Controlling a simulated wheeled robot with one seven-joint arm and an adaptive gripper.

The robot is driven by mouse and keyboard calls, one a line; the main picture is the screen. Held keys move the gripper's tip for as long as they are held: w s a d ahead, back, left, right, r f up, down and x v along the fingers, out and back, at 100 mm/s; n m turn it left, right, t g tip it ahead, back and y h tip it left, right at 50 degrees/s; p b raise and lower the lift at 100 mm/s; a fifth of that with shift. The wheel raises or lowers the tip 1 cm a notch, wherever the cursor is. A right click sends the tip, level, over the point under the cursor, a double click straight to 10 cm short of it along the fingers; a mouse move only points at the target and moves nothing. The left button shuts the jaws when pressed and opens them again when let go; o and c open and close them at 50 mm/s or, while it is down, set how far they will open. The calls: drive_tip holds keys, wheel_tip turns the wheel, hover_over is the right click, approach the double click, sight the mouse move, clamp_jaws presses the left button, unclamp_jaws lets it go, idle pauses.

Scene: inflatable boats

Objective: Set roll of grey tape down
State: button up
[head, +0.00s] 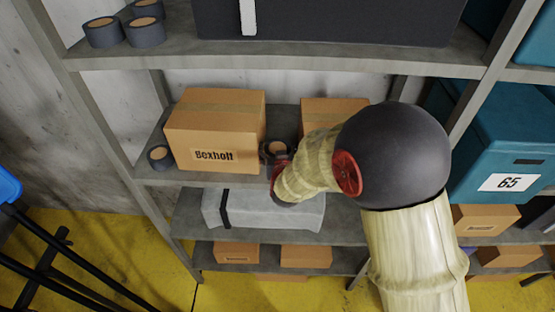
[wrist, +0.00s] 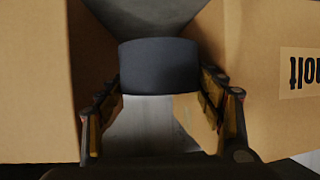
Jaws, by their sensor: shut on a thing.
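The roll of grey tape (wrist: 158,67) is between the two fingers of my gripper (wrist: 161,92) in the wrist view, with its dark curved side facing the camera. My gripper is shut on it. In the head view the held roll (head: 274,150) shows just beyond my wrist, at the shelf between two cardboard boxes. My arm hides part of it there. I cannot tell whether the roll touches the shelf (head: 283,115).
A Boxholt cardboard box (head: 215,130) stands close on the left and another box (head: 335,112) on the right, leaving a narrow gap. Another tape roll (head: 160,158) sits at the shelf's left end. Several rolls (head: 104,32) stand on the shelf above. A grey case (head: 265,210) lies below.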

drive_tip(key=shift+w+f, duration=0.15)
drive_tip(key=shift+f, duration=0.85)
wheel_tip(320, 180, down, 3)
drive_tip(key=shift+f+p, duration=0.2)
drive_tip(key=shift+p, duration=0.25)
drive_tip(key=shift+r, duration=0.1)
drive_tip(key=o, duration=1)
drive_tip(key=shift+f, duration=0.2)
drive_tip(key=shift+o, duration=0.2)
drive_tip(key=shift+r, duration=0.15)
